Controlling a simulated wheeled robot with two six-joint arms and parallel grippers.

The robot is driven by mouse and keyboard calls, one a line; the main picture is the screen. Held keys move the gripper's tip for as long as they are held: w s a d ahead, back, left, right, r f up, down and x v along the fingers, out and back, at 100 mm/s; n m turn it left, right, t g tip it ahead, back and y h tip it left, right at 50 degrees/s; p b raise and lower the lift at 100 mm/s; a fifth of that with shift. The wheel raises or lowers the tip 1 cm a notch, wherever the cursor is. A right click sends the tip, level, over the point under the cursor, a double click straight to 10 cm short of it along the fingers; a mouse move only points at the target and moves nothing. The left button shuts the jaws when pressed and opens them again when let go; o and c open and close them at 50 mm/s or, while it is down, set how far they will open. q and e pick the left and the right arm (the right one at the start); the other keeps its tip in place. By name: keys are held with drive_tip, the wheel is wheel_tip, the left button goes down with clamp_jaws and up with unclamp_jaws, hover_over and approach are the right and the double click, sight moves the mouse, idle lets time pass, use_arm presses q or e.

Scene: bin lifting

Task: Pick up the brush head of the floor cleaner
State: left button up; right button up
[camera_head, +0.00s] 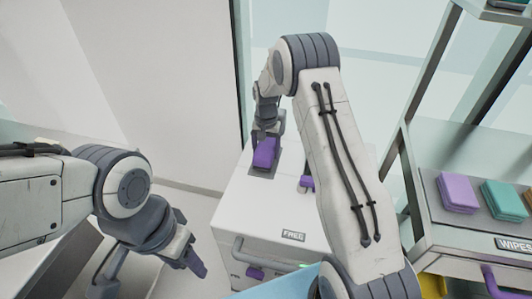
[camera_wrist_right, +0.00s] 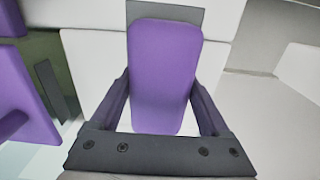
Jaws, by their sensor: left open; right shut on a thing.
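A purple rounded block (camera_head: 265,153), which looks like the brush head, is at a grey plate on top of the white cabinet (camera_head: 243,205). My right gripper (camera_head: 267,132) is shut on it from above. In the right wrist view the purple block (camera_wrist_right: 165,75) fills the space between the two fingers, with a grey patch behind its top edge. I cannot tell whether it still touches the plate. My left gripper (camera_head: 188,255) is open and empty at the lower left, apart from the cabinet.
The cabinet has a FREE label (camera_head: 293,236), a front handle and another purple part (camera_head: 307,183) on top. A shelf at the right holds purple (camera_head: 458,192) and teal (camera_head: 503,200) wipes. My right forearm crosses the middle. Floor shows left of the cabinet.

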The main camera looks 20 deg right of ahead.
sight(269, 146)
drive_tip(key=r, duration=0.2)
drive_tip(key=d+r, duration=0.1)
drive_tip(key=r, duration=0.1)
drive_tip(key=shift+s, duration=0.25)
drive_tip(key=s+d+r, duration=0.6)
drive_tip(key=d, duration=0.2)
drive_tip(key=shift+d+r+b, duration=0.2)
drive_tip(key=shift+d+b, duration=0.15)
drive_tip(key=shift+b, duration=0.05)
